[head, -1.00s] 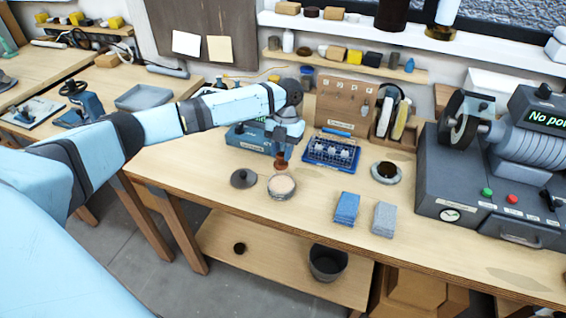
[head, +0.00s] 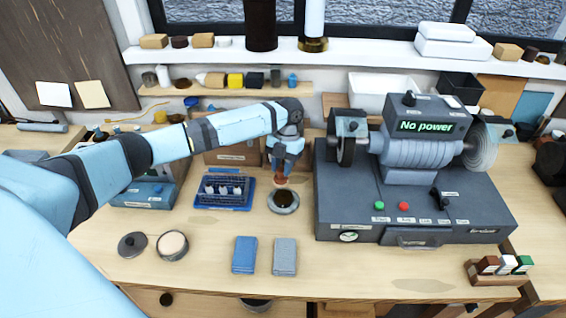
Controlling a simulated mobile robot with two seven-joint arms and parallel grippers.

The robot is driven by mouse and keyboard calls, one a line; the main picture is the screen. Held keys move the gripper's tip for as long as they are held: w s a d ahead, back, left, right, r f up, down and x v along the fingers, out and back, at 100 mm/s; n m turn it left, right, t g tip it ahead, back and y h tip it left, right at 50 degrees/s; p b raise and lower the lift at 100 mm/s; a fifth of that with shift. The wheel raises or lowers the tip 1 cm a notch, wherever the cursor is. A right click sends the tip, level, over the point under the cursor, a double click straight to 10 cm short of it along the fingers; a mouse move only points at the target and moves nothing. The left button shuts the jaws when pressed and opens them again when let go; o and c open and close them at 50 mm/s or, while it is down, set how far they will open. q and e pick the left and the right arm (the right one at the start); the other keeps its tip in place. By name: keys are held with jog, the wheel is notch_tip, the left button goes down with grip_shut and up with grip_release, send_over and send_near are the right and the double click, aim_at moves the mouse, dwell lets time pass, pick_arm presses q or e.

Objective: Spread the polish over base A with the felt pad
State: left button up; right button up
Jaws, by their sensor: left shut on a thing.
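My left gripper (head: 283,172) points down, shut on a small reddish-brown piece (head: 282,181), which looks like the felt pad. It is over the back part of a round dark base (head: 285,208) with a pale grey centre, which I take to be base A. I cannot tell if the pad touches it. An open round tin (head: 173,245) with a pale cream filling, seemingly the polish, stands at the front left. Its dark lid (head: 132,245) lies beside it. My right gripper is not in view.
A large grey machine (head: 345,190) reading "No power" stands close to the right of the base. A blue tray (head: 237,201) is to its left. Blue (head: 244,255) and grey (head: 285,257) folded cloths lie in front. Small bottles (head: 500,266) stand in a rack at right.

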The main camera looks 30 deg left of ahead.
pick_arm(q)
jog(key=shift+w+d, duration=0.2)
jog(key=shift+w, duration=0.15)
jog(key=shift+w+f, duration=0.1)
jog(key=shift+f, duration=0.05)
jog(key=shift+b+x, duration=1)
jog(key=shift+b, duration=0.15)
jog(key=shift+f+b, duration=0.35)
jog(key=shift+f, duration=0.1)
jog(key=shift+w+f+b, duration=0.15)
jog(key=shift+f+b, duration=0.2)
jog(key=shift+f, duration=0.05)
jog(key=shift+r, duration=0.1)
